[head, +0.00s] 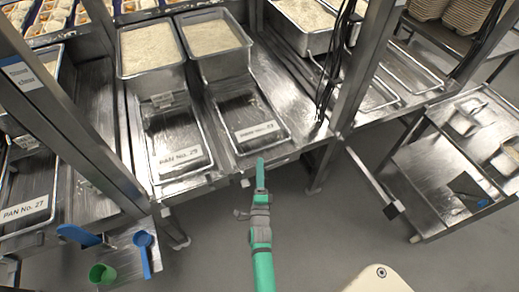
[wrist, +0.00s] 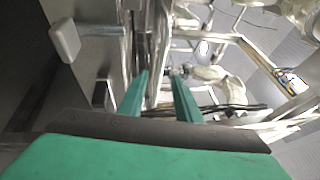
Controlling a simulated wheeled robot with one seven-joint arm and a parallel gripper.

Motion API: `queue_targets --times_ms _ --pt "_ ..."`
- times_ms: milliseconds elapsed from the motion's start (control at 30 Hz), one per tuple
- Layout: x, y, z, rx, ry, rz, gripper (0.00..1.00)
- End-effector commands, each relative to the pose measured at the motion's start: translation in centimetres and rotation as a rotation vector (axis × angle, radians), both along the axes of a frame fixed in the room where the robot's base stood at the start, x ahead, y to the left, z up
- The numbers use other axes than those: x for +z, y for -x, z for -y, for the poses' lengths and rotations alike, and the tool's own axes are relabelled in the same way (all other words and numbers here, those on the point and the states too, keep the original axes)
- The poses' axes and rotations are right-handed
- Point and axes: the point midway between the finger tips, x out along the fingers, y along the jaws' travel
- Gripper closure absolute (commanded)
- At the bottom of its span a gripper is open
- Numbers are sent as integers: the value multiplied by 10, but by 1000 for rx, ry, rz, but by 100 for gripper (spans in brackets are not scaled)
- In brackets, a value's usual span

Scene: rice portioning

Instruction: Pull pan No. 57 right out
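No label clearly reads 57. The middle tray's label (head: 181,158) looks like PAN No. 29. The right tray's label (head: 257,131) starts PAN No., but its number is too small to read surely. Behind these labels stand two steel pans of white rice, a left pan (head: 152,78) and a right pan (head: 222,62). My gripper (head: 260,163) is just in front of the right tray's front edge, seen edge-on. In the wrist view its two green fingers (wrist: 160,78) stand apart with nothing between them; it is open. Whether it touches the tray is unclear.
Another tray at left has a PAN No. 27 label (head: 24,209). A blue scoop (head: 145,252) and a green cup (head: 102,273) lie at lower left. Metal posts flank the shelf, and a lower steel table (head: 425,170) stands at right. Grey floor (head: 330,230) is open in front.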

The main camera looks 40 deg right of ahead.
Motion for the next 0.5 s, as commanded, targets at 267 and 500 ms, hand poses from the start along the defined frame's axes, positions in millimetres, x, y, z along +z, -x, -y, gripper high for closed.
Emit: queue_targets --times_ms 267,500 --pt "11 -40 30 -1 3 1 69" --pt "14 -61 45 1 2 -1 69"
